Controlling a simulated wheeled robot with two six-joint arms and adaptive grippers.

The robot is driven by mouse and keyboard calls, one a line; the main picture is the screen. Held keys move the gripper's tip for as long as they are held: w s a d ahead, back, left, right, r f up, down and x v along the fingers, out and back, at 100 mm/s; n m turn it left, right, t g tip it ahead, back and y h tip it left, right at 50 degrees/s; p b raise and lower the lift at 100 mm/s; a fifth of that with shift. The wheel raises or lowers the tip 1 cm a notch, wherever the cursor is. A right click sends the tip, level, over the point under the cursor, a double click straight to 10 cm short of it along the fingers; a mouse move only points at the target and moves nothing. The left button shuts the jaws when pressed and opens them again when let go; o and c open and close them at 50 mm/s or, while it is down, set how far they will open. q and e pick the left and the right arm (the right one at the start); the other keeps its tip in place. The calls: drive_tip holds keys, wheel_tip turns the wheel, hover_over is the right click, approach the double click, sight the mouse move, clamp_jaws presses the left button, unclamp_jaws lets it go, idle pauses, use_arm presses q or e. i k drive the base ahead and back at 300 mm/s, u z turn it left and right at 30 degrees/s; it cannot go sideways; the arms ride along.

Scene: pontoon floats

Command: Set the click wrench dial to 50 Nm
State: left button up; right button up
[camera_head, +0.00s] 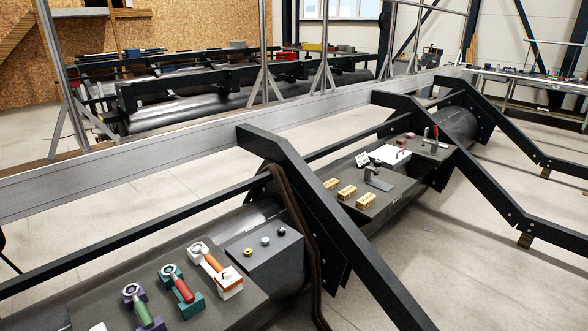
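Three hand tools with round pale heads rest in holders on the dark near panel: one with a green handle (143,314) in a purple holder, one with a red handle (183,290) in a teal holder, one with an orange handle (212,262) in a white holder. I cannot tell which is the click wrench. A grey box (278,262) to their right carries three small round knob-like pieces, one of them gold (248,252). No dial marking or Nm value is readable. Neither of my grippers shows in the head view.
Black angled frames (310,205) rise over the dark pontoon, with a dark hose (290,215) hanging between the two panels. The farther panel holds several wooden blocks (348,191), a grey stand (379,178) and a white plate (388,155). A grey beam (130,160) runs behind.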

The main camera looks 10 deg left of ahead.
sight(227, 274)
drive_tip(key=u, duration=0.55)
drive_tip(key=k, duration=1.3)
drive_tip(key=u, duration=0.85)
drive_tip(key=i, duration=1)
drive_tip(key=z, duration=0.65)
drive_tip(key=i, duration=0.8)
drive_tip(key=z, duration=0.65)
